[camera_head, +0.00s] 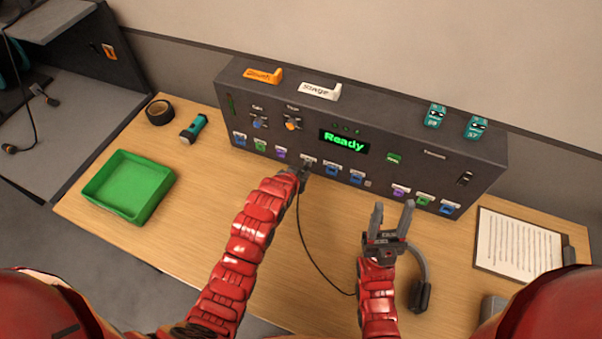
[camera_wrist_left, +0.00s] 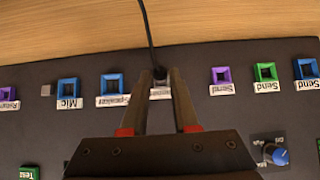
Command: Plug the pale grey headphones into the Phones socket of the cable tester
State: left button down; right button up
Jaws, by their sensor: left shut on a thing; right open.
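The cable tester (camera_head: 400,150) is a long dark box with a lit green "Ready" display and a row of coloured sockets low on its front. My left gripper (camera_head: 303,170) is at that row, shut on the headphone plug (camera_wrist_left: 159,75). In the left wrist view, the plug is at a position between a blue socket and a purple Send socket. The fingers partly cover the white label there, so I cannot read it or tell how deep the plug sits. The headphones (camera_head: 422,268) lie on the table with a grey band and dark ear cup. My right gripper (camera_head: 391,217) is open and empty above them, partly hiding them.
A green tray (camera_head: 105,207), a teal torch (camera_head: 194,129) and a black tape roll (camera_head: 159,112) are at the left. A clipboard with paper (camera_head: 520,245) lies at the right. The thin black cable (camera_head: 312,243) runs across the table between my arms.

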pick_arm(q)
jog(key=shift+w+d+b, duration=0.2)
jog(key=shift+w+b, duration=0.35)
jog(key=shift+b, duration=0.2)
dwell(0.5)
jog(key=shift+w+r, duration=0.1)
jog(key=shift+r, duration=0.15)
dwell(0.5)
jog(key=c, duration=0.9)
grip_release()
jog(key=o, duration=0.3)
jog(key=shift+w+d+f, duration=0.1)
jog(key=shift+w+f, duration=0.05)
jog(key=shift+f, duration=0.05)
jog(key=p+v, duration=0.5)
jog(key=v, duration=1.2)
jog(key=shift+s, duration=0.25)
